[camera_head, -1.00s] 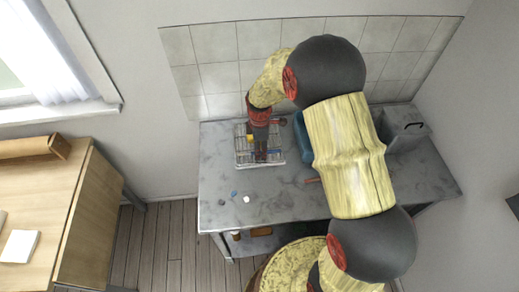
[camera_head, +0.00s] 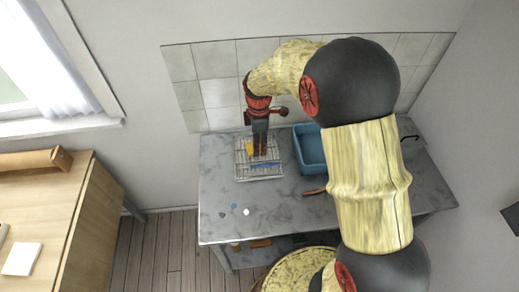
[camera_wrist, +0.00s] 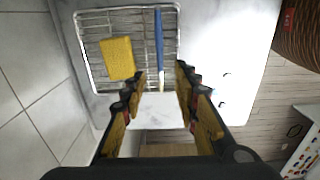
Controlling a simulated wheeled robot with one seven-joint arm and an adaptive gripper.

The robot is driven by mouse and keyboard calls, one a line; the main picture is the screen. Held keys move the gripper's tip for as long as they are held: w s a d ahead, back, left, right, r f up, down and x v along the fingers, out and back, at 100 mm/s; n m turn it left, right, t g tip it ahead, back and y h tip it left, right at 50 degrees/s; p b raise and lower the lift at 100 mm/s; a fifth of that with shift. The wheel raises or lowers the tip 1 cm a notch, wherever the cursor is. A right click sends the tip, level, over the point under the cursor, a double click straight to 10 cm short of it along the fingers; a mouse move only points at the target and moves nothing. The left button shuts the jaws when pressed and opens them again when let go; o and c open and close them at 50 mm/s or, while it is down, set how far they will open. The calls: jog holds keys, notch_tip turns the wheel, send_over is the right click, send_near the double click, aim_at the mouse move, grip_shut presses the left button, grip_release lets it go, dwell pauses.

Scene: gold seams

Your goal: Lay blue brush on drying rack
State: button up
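The blue brush (camera_wrist: 159,45) lies on the wire drying rack (camera_wrist: 90,50), its blue handle along the rack's right part in the wrist view, with a pale end toward my gripper. In the head view the brush (camera_head: 265,166) is a thin blue line on the rack (camera_head: 240,172). My gripper (camera_wrist: 158,80) is open, its two fingers well apart with nothing held between them. In the head view my gripper (camera_head: 260,150) points down above the rack. How high it is above the brush is hard to tell.
A yellow sponge (camera_wrist: 117,58) lies on the rack beside the brush. A blue basin (camera_head: 310,150) stands right of the rack on the grey counter (camera_head: 290,220). Small blue and white bits (camera_head: 246,212) and a brown-handled item (camera_head: 314,191) lie toward the front. A tiled wall (camera_head: 215,70) stands behind.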

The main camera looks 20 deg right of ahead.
jog(key=s+r+m+t, duration=0.2)
jog(key=s+r+m, duration=0.3)
jog(key=s+r, duration=0.45)
jog(key=s+r+m+t, duration=0.2)
jog(key=s+r+m, duration=0.45)
jog(key=r, duration=0.55)
jog(key=s+r+m+t, duration=0.1)
jog(key=s+m, duration=0.3)
jog(key=s, duration=0.5)
jog(key=shift+s+r+t, duration=0.25)
jog(key=shift+r+t, duration=0.05)
jog(key=shift+a, duration=0.1)
jog(key=shift+f+b, duration=0.9)
